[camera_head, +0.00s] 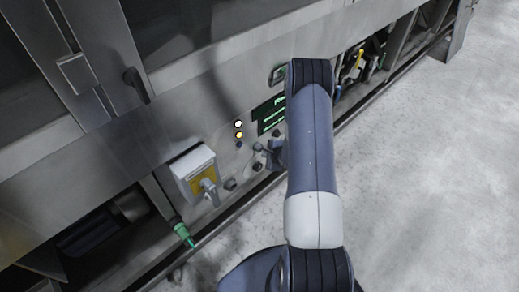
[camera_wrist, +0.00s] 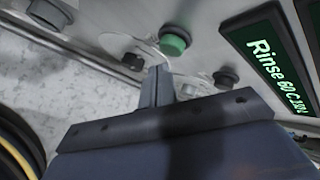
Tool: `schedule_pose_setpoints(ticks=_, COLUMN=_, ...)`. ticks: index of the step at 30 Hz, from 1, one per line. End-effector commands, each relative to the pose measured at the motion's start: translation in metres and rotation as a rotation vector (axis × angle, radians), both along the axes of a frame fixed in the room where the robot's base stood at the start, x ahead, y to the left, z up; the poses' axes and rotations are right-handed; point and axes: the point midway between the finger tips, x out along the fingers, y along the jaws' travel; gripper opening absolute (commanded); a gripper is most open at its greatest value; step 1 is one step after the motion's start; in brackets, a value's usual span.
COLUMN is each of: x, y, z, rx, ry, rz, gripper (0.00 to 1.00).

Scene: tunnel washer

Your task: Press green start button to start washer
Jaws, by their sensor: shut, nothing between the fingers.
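The green start button (camera_wrist: 174,41) stands out from the washer's metal panel, on a grey round base, in the upper middle of the wrist view. My gripper (camera_wrist: 159,73) is shut and empty. Its fingertips point at the panel just below and left of the green cap in that picture; I cannot tell whether they touch the panel or the button's base. They do not cover the cap. In the head view my gripper (camera_head: 269,151) is at the panel, partly behind my arm, and I cannot make out the green button there.
A lit display (camera_wrist: 268,55) reading "Rinse 60 C" is right of the button. Dark knobs (camera_wrist: 226,77) sit close by. In the head view, a white-and-yellow box (camera_head: 194,172) with a handle and lit indicator lamps (camera_head: 238,130) are left of my gripper. Open floor lies right.

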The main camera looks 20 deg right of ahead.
Motion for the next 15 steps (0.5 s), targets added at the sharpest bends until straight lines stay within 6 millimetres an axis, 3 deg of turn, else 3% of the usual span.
schedule_pose_setpoints(ticks=15, x=0.0081, y=0.0028, z=0.0003, rx=0.0, ry=0.0, rz=0.0, gripper=0.0)
